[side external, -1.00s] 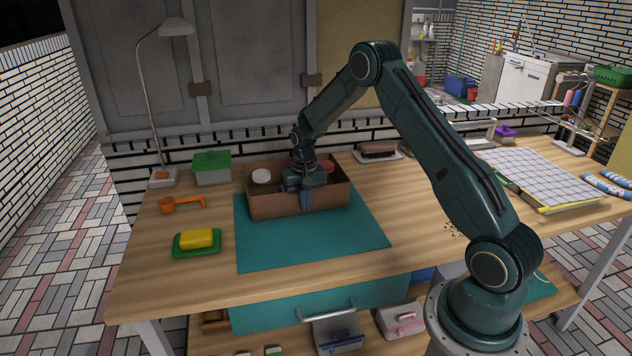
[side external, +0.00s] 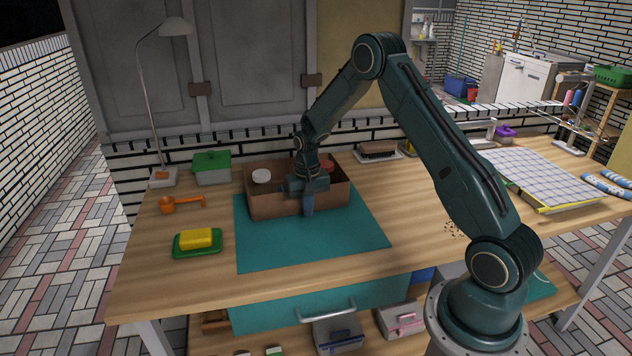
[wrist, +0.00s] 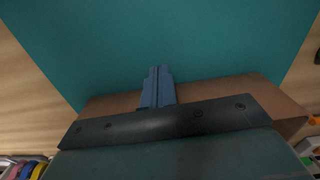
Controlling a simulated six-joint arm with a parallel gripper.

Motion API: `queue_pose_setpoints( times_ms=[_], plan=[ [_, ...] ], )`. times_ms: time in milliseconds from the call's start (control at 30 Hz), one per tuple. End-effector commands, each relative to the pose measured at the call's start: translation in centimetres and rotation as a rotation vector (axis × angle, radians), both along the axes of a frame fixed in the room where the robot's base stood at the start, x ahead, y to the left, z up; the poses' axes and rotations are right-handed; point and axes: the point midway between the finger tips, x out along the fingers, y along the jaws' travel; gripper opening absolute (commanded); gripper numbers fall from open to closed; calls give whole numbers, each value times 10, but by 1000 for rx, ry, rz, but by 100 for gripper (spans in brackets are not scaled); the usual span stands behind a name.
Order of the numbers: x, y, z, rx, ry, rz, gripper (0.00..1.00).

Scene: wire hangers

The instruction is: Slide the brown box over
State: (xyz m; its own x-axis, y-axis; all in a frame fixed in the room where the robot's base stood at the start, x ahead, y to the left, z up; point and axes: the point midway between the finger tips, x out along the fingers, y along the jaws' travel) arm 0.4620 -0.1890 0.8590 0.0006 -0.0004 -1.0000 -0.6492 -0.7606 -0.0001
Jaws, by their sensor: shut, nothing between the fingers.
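The brown box (side external: 266,204) is an open carton on the far part of the teal mat (side external: 310,242). A white round lid (side external: 261,176) and a red round thing (side external: 328,166) show inside it. My gripper (side external: 308,212) is shut and empty, pointing down at the box's near wall, right of its middle. Its fingers hang in front of that wall in the side view; I cannot tell whether they touch it. In the wrist view the shut fingers (wrist: 160,78) reach past the brown wall over bare teal mat. My gripper's body hides part of the box.
A green-lidded container (side external: 212,168) stands left of the box. An orange scoop (side external: 183,204) and a yellow block on a green dish (side external: 197,242) lie further left. A brush on a tray (side external: 379,152) is behind right. The near mat is clear.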

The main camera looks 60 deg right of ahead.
Motion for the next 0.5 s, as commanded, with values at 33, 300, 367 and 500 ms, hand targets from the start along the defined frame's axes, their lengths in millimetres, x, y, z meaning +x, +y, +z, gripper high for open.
queue_pose_setpoints(
  times_ms=[33,300,367,500],
  plan=[
    [-5,4,1,1,1,1,0],
    [-8,7,40,-1,-3,0,0],
    [-8,7,51,-2,-4,0,0],
    [-8,7,73,-1,-3,0,0]
  ],
)
